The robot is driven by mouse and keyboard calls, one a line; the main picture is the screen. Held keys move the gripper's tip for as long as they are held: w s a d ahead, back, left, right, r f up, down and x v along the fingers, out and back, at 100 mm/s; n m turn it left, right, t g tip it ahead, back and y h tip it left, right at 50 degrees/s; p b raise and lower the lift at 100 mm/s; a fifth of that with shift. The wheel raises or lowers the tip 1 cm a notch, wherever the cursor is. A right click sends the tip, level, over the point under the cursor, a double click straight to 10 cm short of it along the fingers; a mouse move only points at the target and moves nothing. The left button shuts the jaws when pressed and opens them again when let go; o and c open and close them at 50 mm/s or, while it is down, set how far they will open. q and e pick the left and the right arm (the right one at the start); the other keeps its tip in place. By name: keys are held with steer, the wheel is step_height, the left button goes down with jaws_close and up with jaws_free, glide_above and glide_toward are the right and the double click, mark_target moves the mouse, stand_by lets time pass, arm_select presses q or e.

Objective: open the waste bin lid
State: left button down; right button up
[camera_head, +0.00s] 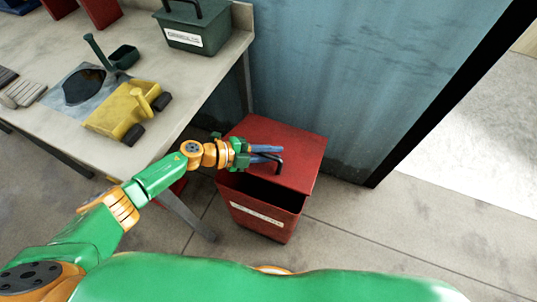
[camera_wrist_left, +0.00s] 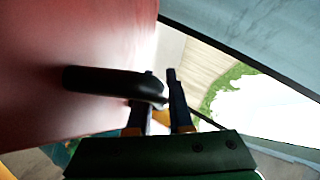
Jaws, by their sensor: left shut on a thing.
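The red waste bin (camera_head: 262,221) stands on the floor beside the table, with a pale label on its front. Its red lid (camera_head: 300,150) is tilted up at the front, and a dark gap shows between it and the bin's front rim. My left gripper (camera_head: 268,153) is at the lid, shut on the black lid handle (camera_head: 279,165). In the left wrist view the handle (camera_wrist_left: 105,80) reaches from the red lid (camera_wrist_left: 60,40) to the gripper fingers (camera_wrist_left: 162,95). The exact grip contact is partly hidden. My right gripper is not in view.
The table (camera_head: 212,62) is at the left, close to the bin. A blue corrugated wall (camera_head: 345,70) stands behind the bin. Floor to the right is clear.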

arm_select(q)
steer(key=r, duration=0.1)
steer(key=w+r+p, duration=0.1)
steer(key=w+r+g, duration=0.1)
steer(key=shift+w+d+r+n, duration=0.1)
steer(key=shift+d+n, duration=0.25)
steer(key=shift+n, duration=0.05)
steer(key=shift+w+d+r+g+y+p, duration=0.2)
steer(key=shift+w+r+g+y+p, duration=0.1)
steer(key=shift+w+r+y+p, duration=0.2)
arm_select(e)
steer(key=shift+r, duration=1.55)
arm_select(q)
steer(key=c, duration=0.8)
jaws_free()
steer(key=shift+c, duration=0.2)
steer(key=p+v, duration=0.1)
steer(key=v, duration=0.6)
steer(key=shift+p, duration=0.3)
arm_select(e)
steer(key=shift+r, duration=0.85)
